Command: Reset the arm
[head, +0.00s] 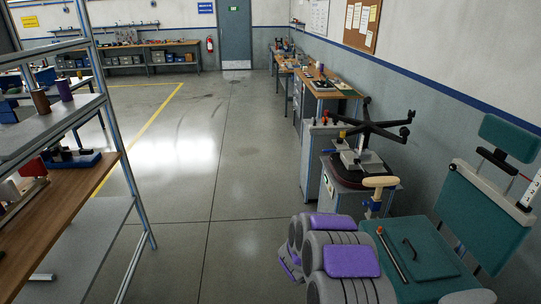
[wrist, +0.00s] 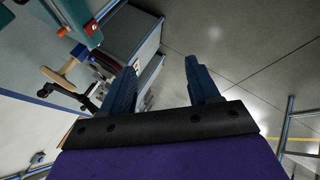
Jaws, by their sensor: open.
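My gripper (wrist: 160,70) shows in the wrist view, with its two dark blue fingers spread apart. The space between the fingertips is empty, with only grey cabinet and floor behind it. The purple body of my gripper fills the bottom of that view. In the head view, grey rounded parts with purple pads at the lower right look like my own arm (head: 350,262). I cannot make out the fingers there.
A teal chair (head: 415,250) stands close at the right. Behind it, a black star base (head: 370,128) sits on a grey cabinet, near a tan mallet-shaped part (head: 380,183). Shelving (head: 110,130) stands at the left. The floor between (head: 200,160) is clear.

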